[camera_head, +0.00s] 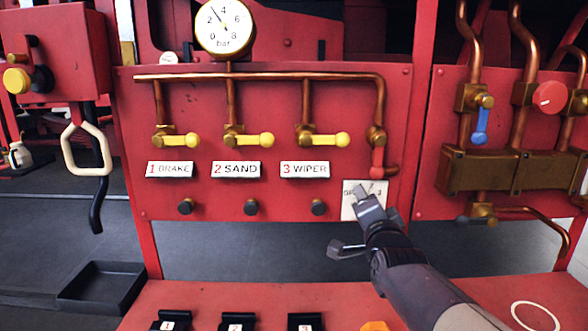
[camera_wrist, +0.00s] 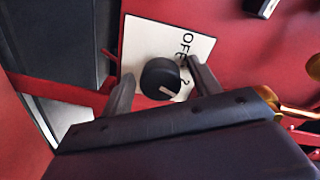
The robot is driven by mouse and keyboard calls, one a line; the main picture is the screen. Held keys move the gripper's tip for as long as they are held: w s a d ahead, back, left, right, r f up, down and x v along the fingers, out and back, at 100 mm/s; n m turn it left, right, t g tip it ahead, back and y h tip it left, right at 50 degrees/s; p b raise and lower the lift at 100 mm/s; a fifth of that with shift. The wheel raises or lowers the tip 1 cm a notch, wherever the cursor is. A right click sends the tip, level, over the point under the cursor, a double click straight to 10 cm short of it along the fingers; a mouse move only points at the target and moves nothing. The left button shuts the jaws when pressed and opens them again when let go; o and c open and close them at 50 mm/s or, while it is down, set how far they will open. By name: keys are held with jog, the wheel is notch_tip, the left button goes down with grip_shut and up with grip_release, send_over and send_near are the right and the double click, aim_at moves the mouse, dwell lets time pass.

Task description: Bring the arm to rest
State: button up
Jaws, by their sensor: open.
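My gripper (camera_head: 368,196) is in front of the lower right part of the red panel (camera_head: 270,120), with the arm reaching in from the bottom right. In the wrist view my gripper (camera_wrist: 160,86) is open, with one dark finger on each side of a black knob (camera_wrist: 158,75). The knob has a pale pointer line and sits on a cream plate (camera_wrist: 142,35) with "OFF" and "2" readable. I cannot tell whether the fingers touch the knob. In the head view the plate (camera_head: 349,209) is partly hidden behind my gripper.
Several yellow-handled valves (camera_head: 330,140) and a red-handled valve (camera_head: 377,160) sit on copper pipes above my gripper. A gauge (camera_head: 223,27) tops the panel. A red bench (camera_head: 250,295) lies below. A brass manifold (camera_head: 485,172) stands right. A black tray (camera_head: 103,287) is lower left.

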jog(key=n+p, duration=0.2)
jog(key=p, duration=0.1)
jog(key=n+p, duration=0.1)
jog(key=p, duration=0.1)
jog(key=shift+r+n, duration=0.25)
jog(key=shift+n, duration=0.15)
jog(key=n+p, duration=0.3)
jog(key=p, duration=0.2)
jog(key=shift+n, duration=0.4)
jog(key=n+p, duration=0.5)
jog(key=p, duration=0.2)
jog(key=shift+f+n, duration=0.1)
jog(key=shift+n, duration=0.3)
jog(key=shift+s+f, duration=0.2)
jog(key=shift+s, duration=0.05)
jog(key=shift+s+a+r, duration=0.1)
jog(key=shift+s, duration=0.35)
